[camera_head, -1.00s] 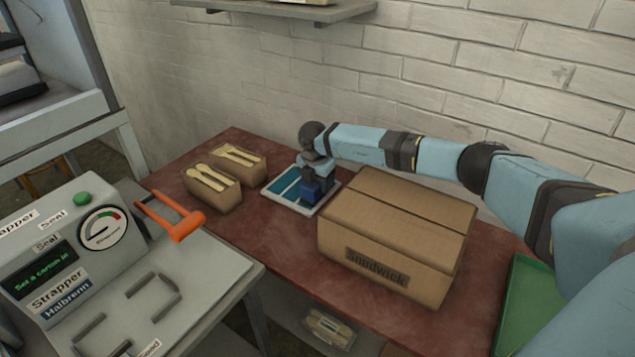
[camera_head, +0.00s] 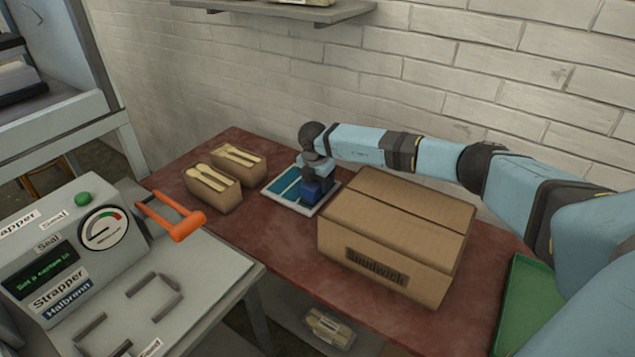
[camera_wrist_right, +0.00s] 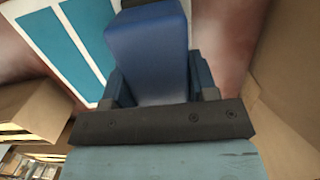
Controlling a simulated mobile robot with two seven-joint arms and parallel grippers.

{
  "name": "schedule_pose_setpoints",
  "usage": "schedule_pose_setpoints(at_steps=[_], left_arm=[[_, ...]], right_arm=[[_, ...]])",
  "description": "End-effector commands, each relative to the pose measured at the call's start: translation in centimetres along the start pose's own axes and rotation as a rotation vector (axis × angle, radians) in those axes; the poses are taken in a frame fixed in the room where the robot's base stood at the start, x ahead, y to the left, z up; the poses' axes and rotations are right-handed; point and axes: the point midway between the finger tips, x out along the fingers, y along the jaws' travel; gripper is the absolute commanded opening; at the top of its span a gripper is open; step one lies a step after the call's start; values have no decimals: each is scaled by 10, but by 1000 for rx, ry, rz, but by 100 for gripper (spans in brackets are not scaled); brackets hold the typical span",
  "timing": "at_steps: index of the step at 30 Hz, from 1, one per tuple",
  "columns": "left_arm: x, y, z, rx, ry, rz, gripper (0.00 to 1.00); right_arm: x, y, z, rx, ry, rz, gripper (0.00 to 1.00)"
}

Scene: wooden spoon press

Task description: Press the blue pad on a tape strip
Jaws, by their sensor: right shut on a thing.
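The blue pad (camera_wrist_right: 147,45) is a blue block between the fingers of my right gripper (camera_wrist_right: 160,85) in the right wrist view. In the head view my right gripper (camera_head: 318,178) is shut on the pad (camera_head: 316,193), low over the right part of a white board. The board (camera_head: 272,189) carries teal tape strips (camera_head: 287,181), which also show in the right wrist view (camera_wrist_right: 48,45). The gripper hides part of the board, and I cannot tell whether the pad touches it. My left gripper is not in view.
A closed cardboard carton (camera_head: 400,230) stands close right of the board. Two small boxes of wooden spoons (camera_head: 213,190) (camera_head: 240,162) stand to its left. A strapper machine with an orange handle (camera_head: 180,222) is at front left. A green tray (camera_head: 530,300) lies at right.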

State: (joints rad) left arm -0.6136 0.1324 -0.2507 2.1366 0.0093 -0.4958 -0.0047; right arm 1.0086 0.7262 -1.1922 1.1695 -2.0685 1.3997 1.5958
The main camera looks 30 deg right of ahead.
Motion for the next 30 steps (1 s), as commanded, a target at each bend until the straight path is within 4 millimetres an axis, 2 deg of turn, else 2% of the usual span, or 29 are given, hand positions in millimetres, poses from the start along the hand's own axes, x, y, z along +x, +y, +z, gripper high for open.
schedule_pose_setpoints(at_steps=[5,30], left_arm=[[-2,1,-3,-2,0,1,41],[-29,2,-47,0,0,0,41]], right_arm=[[-1,-2,-1,-2,2,-6,34],[-69,0,8,0,1,-1,34]])
